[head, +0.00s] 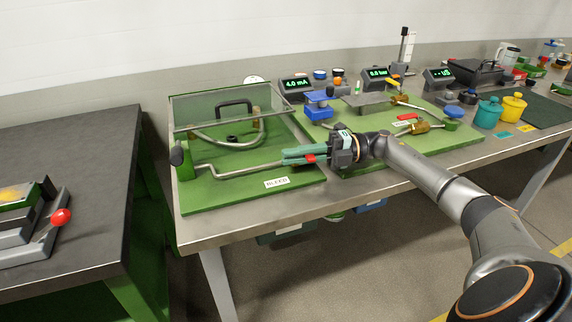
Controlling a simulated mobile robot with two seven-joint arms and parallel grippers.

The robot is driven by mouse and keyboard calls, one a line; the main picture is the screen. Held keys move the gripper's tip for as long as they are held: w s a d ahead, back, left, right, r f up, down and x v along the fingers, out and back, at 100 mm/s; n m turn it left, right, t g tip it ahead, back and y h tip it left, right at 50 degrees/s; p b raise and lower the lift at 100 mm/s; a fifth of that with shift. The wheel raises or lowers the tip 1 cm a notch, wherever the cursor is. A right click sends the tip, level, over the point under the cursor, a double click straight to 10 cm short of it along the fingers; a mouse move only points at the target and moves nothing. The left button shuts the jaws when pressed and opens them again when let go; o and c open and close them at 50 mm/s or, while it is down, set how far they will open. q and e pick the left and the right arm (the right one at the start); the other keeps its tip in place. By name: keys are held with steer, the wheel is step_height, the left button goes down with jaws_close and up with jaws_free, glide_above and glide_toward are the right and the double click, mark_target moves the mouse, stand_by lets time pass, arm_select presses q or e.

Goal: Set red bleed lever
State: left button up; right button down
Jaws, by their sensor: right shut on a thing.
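The red bleed lever (311,158) shows as a small red piece at the front of the green board, close above the white BLEED label (277,182). A bent grey pipe (235,175) runs to it from the left. My right gripper (287,156) reaches in from the right with its green fingers shut on the lever. The fingers hide most of the lever, so its exact angle cannot be told. My left gripper is not in view.
A clear guard with a black handle (234,103) stands behind the pipe. To the right are a blue clamp block (318,105), brass valves (420,127), and teal (487,113) and yellow (513,109) pots. A separate dark table (75,140) at left bears a red-knobbed device (61,217).

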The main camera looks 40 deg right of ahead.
stand_by(0.5)
steer(key=c, duration=0.9)
jaws_free()
steer(key=shift+d, duration=0.1)
steer(key=b+v, duration=0.2)
steer(key=v, duration=0.9)
steer(key=shift+s+d, duration=0.1)
steer(key=shift+d, duration=0.25)
steer(key=shift+s+d, duration=0.15)
steer(key=shift+d, duration=0.15)
